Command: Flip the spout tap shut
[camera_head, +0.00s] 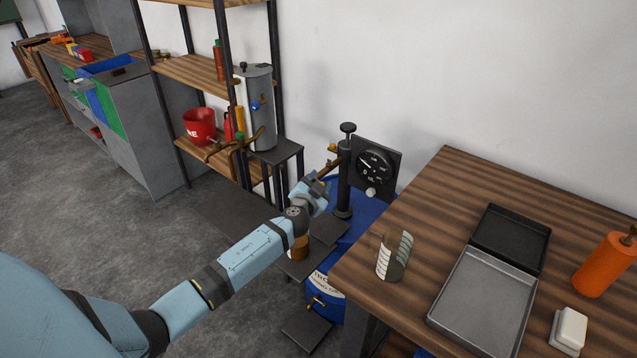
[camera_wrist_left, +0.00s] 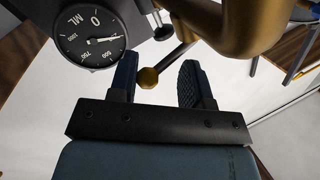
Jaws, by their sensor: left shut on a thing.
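The brass spout (camera_head: 329,161) sticks out left from the black hand pump (camera_head: 345,178) on the blue drum (camera_head: 365,222). In the left wrist view the spout (camera_wrist_left: 262,28) is large at the top right, and the tap's thin lever ends in a round brass knob (camera_wrist_left: 148,78) between my fingers. My left gripper (camera_head: 322,183) is at the tap, just below the spout, shut on the tap lever; it also shows in the wrist view (camera_wrist_left: 160,80). The round dial gauge (camera_head: 375,167) beside the pump also shows in the wrist view (camera_wrist_left: 90,36). My right gripper is out of view.
A small brown container (camera_head: 299,248) is partly hidden behind my left arm, below the spout. A wooden table (camera_head: 450,180) at right holds a measuring beaker (camera_head: 394,256), open case and orange bottle.

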